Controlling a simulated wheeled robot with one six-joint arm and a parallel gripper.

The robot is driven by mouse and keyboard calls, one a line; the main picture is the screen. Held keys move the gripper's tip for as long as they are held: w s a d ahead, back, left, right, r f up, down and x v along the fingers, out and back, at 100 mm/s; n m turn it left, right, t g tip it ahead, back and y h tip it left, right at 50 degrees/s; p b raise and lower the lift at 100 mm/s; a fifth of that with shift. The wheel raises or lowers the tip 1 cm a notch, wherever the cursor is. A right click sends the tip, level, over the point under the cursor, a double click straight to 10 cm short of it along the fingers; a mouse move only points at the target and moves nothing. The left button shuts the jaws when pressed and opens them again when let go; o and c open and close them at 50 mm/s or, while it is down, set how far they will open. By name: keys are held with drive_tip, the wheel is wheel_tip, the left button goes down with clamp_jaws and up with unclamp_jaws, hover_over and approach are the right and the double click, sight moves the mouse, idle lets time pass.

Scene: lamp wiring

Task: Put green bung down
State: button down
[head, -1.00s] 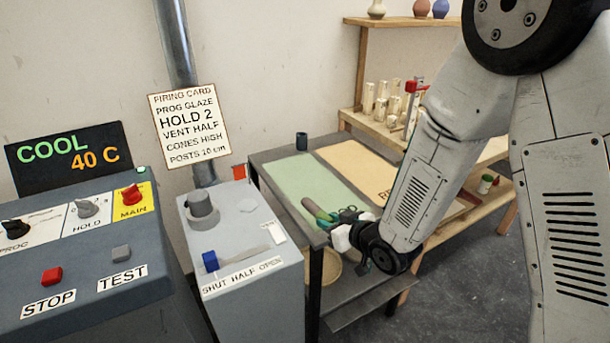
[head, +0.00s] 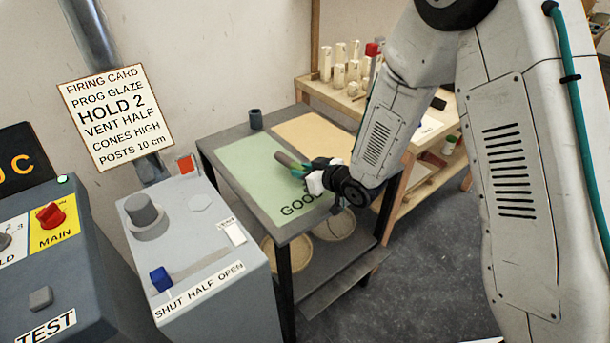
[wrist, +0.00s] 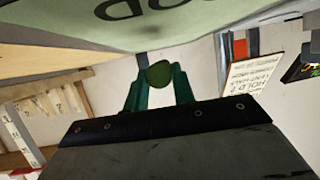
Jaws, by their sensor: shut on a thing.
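The mat's lettering is partly in view beneath the gripper. I cannot tell the exact gap between bung and mat. The bung's gripped part is hidden by the fingers.
An orange mat (head: 305,132) lies beside the green one on the grey table (head: 215,150). A dark cup (head: 256,119) stands at the table's back corner. The grey vent box (head: 205,250) stands left. A wooden shelf with several pale posts (head: 340,75) stands behind.

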wheel_tip(320, 180, down, 2)
drive_tip(key=shift+s+f, duration=0.1)
drive_tip(key=shift+f, duration=0.1)
drive_tip(key=shift+s+a+f, duration=0.15)
drive_tip(key=shift+s+f, duration=0.05)
drive_tip(key=shift+f, duration=0.05)
drive_tip(key=shift+w+f, duration=0.1)
drive_tip(key=shift+f, duration=0.2)
drive_tip(key=c, duration=1.2)
unclamp_jaws()
drive_tip(key=shift+f, duration=0.15)
drive_tip(key=shift+o, duration=0.2)
